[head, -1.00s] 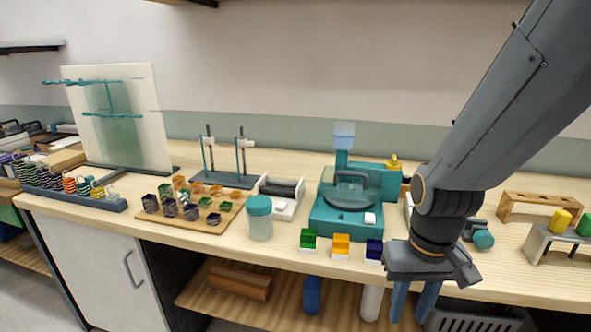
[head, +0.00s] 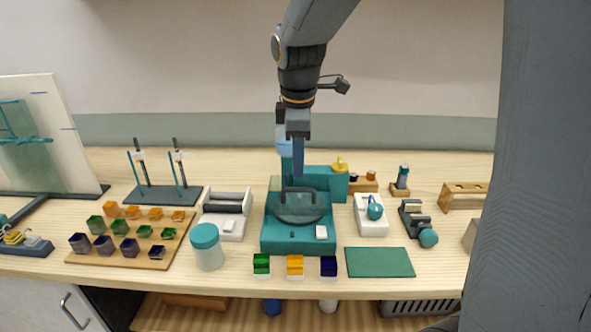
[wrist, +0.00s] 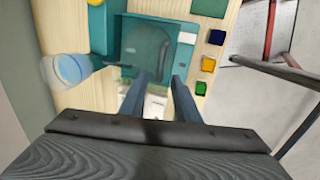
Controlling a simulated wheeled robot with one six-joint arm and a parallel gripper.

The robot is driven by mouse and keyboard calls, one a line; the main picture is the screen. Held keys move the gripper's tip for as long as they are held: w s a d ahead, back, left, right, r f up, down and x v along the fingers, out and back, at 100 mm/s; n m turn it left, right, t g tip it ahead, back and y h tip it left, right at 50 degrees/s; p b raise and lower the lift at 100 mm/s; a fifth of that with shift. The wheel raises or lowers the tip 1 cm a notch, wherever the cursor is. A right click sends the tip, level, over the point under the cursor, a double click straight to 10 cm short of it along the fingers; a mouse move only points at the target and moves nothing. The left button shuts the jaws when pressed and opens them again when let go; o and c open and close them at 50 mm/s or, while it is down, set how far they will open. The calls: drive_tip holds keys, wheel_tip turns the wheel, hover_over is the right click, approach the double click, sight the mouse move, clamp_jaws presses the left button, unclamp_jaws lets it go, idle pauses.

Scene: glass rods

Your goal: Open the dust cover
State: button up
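The teal machine (head: 275,240) stands on the bench in the middle of the head view, with a white button at its front right. Its dust cover (head: 299,210) is a see-through grey lid with a dark arched handle, lying down over the round plate. The cover also shows in the wrist view (wrist: 150,45). My gripper (head: 298,172) points down above the machine, near the cover's handle. In the wrist view my gripper (wrist: 162,78) has its two fingers apart with nothing between them. Whether a finger touches the handle cannot be told.
A clear blue cup (head: 285,146) sits on the machine's back left post. A white roller device (head: 226,212) and a teal-lidded jar (head: 207,247) stand left. Coloured blocks (head: 295,266) line the front. A green mat (head: 380,262) and a white device (head: 370,215) are right.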

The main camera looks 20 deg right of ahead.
sight(299, 189)
drive_tip(key=f, duration=0.2)
drive_tip(key=w+f+p, duration=0.1)
drive_tip(key=f, duration=0.4)
drive_tip(key=shift+w+d+f, duration=0.15)
drive_tip(key=shift+d, duration=0.1)
drive_tip(key=shift+c, duration=0.4)
clamp_jaws()
